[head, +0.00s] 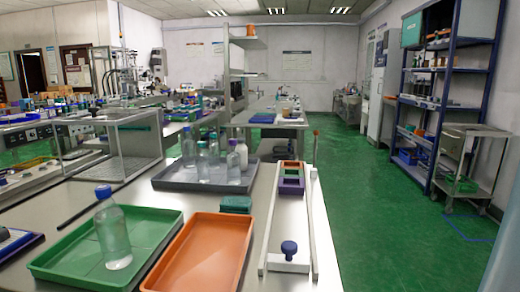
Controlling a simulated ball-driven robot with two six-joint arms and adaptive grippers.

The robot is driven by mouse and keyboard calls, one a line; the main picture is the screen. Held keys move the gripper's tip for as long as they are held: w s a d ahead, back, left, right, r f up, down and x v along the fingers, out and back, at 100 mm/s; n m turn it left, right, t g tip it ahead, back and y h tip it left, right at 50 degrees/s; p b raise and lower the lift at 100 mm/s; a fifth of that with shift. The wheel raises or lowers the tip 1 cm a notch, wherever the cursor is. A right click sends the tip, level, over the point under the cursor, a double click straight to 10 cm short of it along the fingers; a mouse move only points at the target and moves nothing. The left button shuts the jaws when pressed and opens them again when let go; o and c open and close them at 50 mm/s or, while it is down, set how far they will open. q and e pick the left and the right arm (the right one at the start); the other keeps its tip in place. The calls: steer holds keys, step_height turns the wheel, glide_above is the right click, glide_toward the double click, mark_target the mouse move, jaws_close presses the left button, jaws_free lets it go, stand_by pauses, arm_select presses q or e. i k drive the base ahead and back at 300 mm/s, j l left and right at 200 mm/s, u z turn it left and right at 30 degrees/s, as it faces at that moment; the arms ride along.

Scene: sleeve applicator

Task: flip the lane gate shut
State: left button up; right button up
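A long white lane fixture (269,229) with two raised side rails lies on the right side of the bench. Orange (292,166), purple (291,186) and green (291,172) square sleeves sit between the rails at its far end. A white block with a dark blue knob (289,248) is at its near end. A thin upright white piece with an orange tip (316,134) stands at the far right of the fixture. It may be the lane gate; I cannot tell for sure. Neither of my grippers is in view.
A green tray (60,262) holds a clear blue-capped bottle (113,235). An empty orange tray (200,255) lies beside it. A dark grey tray (175,183) behind holds several bottles. A small dark green block (236,204) and a black rod (78,212) lie on the bench.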

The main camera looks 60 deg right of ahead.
mark_target(316, 133)
steer(key=z, duration=2.15)
steer(key=l, duration=0.75)
steer(key=k+l, duration=0.1)
steer(key=l, duration=0.6)
steer(key=i+l, duration=0.25)
steer(key=i+l+u, duration=0.1)
steer(key=l, duration=0.35)
steer(key=i+l, duration=0.35)
steer(key=i+j, duration=0.15)
steer(key=i, duration=0.45)
steer(key=i+j+u, duration=0.1)
steer(key=i, duration=0.5)
